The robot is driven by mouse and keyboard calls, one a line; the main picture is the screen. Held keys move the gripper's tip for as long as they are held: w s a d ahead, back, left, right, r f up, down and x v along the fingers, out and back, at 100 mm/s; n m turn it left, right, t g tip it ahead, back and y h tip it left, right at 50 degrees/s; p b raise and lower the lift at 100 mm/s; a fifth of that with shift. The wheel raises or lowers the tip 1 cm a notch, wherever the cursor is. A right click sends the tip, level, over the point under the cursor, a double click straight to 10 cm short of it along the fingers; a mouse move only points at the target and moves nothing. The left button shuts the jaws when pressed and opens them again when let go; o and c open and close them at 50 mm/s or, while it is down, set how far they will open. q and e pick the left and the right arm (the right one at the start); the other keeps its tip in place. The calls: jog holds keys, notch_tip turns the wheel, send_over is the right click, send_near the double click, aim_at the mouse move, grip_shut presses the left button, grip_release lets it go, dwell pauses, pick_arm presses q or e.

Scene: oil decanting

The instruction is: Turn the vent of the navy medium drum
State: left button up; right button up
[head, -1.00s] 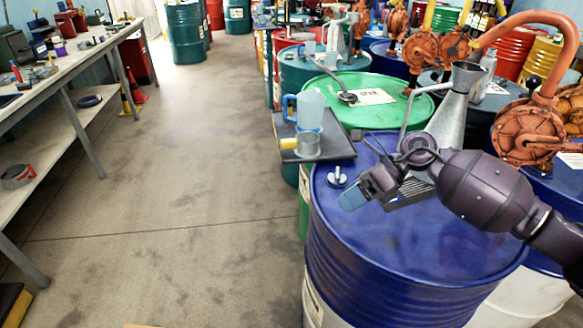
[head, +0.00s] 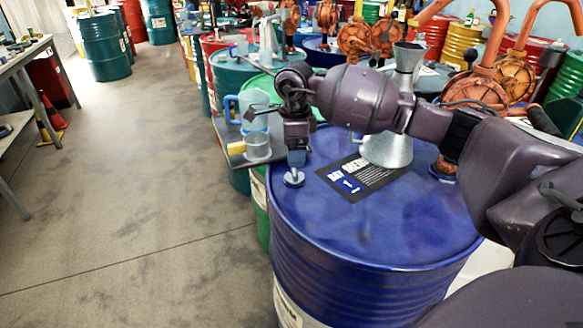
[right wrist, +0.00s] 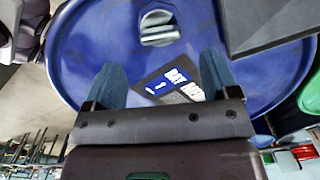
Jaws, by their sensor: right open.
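The navy medium drum (head: 390,225) stands upright at centre right, with a black and white label on its blue lid. Its vent (head: 294,179), a small grey metal fitting with a crossbar, sits near the lid's left edge. It also shows in the right wrist view (right wrist: 158,28), just beyond and between the fingertips. My right gripper (head: 297,158) points down directly above the vent. In the right wrist view its two blue fingers (right wrist: 162,72) are apart with nothing held between them. My left gripper is not in view.
A side tray (head: 236,160) holds a blue-handled jug (head: 252,108) and a cup (head: 257,147) beside the drum. Orange pumps and more drums crowd behind.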

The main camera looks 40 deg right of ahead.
aim_at(295, 175)
notch_tip(295, 175, down, 6)
jog(key=shift+r, duration=0.15)
dwell(0.3)
jog(key=c, duration=0.9)
